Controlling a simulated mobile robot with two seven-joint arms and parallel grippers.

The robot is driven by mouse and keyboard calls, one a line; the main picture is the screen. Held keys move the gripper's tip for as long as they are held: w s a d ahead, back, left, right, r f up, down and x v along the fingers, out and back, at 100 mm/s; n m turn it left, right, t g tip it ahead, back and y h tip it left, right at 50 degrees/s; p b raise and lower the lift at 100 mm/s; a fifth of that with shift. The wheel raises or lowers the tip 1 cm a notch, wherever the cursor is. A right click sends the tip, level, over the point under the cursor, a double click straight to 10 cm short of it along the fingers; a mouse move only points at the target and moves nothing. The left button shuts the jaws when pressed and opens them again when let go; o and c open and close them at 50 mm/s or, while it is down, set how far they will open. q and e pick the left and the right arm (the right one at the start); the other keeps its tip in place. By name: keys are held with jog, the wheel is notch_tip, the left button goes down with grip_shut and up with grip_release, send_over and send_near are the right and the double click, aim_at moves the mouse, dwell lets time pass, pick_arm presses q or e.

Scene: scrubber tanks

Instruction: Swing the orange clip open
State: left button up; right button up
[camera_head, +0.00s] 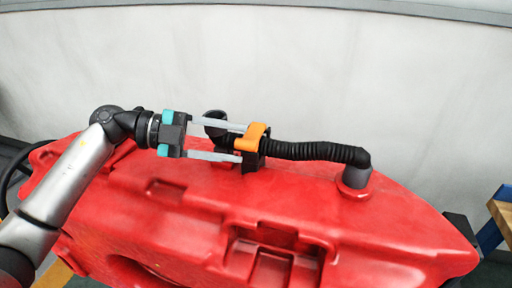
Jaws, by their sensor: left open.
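The orange clip (250,137) sits on a black holder (253,161) on top of the red tank (330,205). A black corrugated hose (312,151) runs through the holder at the clip. My left gripper (241,142) comes in from the left with its two long grey fingers apart. One fingertip is at the clip's upper left side, the other at its lower left near the holder. Whether either fingertip touches the clip cannot be told. My right gripper is not in view.
Another dark hose end (215,122) shows behind the upper finger. A pale wall (330,60) stands behind the tank. A blue and wooden frame (495,225) is at the right edge.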

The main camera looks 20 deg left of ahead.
aim_at(256, 149)
pick_arm(q)
jog(key=x, duration=0.5)
jog(key=shift+f, duration=0.15)
jog(key=c, duration=0.9)
grip_shut()
jog(key=shift+f, duration=0.2)
